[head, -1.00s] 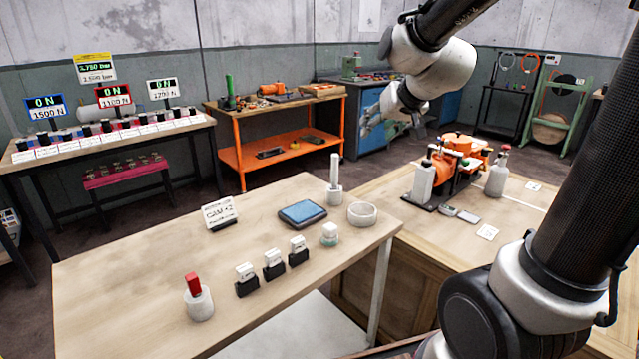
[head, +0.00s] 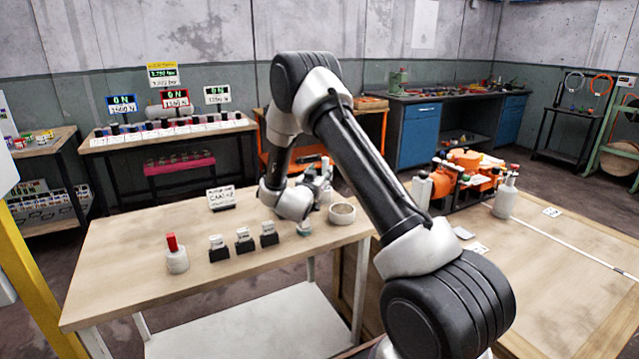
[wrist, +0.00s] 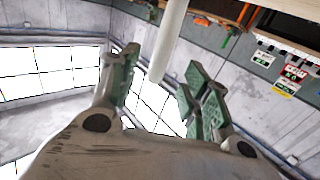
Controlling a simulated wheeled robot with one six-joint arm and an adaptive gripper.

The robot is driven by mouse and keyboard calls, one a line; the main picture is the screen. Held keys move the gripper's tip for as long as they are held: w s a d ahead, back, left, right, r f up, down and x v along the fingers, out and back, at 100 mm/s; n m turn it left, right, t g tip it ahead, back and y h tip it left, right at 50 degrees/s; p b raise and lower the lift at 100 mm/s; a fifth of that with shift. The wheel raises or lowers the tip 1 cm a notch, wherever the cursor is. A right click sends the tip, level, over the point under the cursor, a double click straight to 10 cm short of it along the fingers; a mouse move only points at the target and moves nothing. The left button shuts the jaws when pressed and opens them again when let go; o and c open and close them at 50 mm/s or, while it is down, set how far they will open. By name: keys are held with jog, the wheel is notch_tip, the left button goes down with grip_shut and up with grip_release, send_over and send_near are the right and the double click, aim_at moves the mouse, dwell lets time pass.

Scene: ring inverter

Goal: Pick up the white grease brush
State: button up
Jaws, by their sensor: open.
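The white grease brush (wrist: 168,42) shows in the wrist view as a plain white rod coming down from the top edge. Its end lies between the green-padded fingers of my gripper (wrist: 162,88), which is open, with a gap on both sides of the rod. In the head view my gripper (head: 318,176) is above the far right part of the light wooden table (head: 130,245). There the arm and gripper largely hide the brush and its holder.
A red block in a white cup (head: 176,258), several black stands with white tops (head: 244,242) and a small sign (head: 221,199) stand on the table. A white ring (head: 342,213) lies near the gripper. Orange machinery (head: 465,175) stands on the right bench.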

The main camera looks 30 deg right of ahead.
aim_at(324, 170)
jog(key=x, duration=0.6)
jog(key=shift+w+d+f, duration=0.2)
jog(key=shift+w+f, duration=0.05)
jog(key=shift+f, duration=0.1)
grip_shut()
